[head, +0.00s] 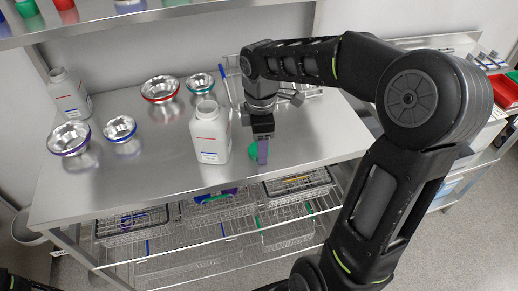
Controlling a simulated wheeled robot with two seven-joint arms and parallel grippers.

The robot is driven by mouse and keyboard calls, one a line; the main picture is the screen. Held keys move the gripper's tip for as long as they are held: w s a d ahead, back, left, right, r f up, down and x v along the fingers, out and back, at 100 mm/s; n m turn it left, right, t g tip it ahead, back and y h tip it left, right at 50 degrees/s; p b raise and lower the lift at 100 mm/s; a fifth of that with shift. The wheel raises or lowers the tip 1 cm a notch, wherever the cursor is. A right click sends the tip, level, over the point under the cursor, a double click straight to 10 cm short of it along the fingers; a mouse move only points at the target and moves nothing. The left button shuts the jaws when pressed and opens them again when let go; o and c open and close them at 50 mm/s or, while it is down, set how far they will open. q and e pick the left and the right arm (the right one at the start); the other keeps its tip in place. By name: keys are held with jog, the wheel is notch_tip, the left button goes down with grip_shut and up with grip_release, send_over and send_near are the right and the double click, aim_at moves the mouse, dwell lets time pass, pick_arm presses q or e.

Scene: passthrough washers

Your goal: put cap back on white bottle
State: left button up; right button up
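A white bottle (210,140) with red and blue label lines stands upright near the middle of the steel table, its neck open and uncapped. A green cap (253,152) is just right of its lower part, at the table surface. My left gripper is out of view. A second white bottle (70,97) stands at the table's back left.
Steel bowls with coloured rims, red (160,89), teal (200,83), blue (120,128) and purple (69,138), stand left of and behind the middle bottle. Wire baskets (132,225) sit on the shelf below. An upper shelf (150,15) overhangs the back. The table's front left is clear.

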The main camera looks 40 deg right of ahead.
jog(key=c, duration=0.9)
jog(key=shift+o, duration=0.2)
notch_tip(320, 180, up, 10)
dwell(0.6)
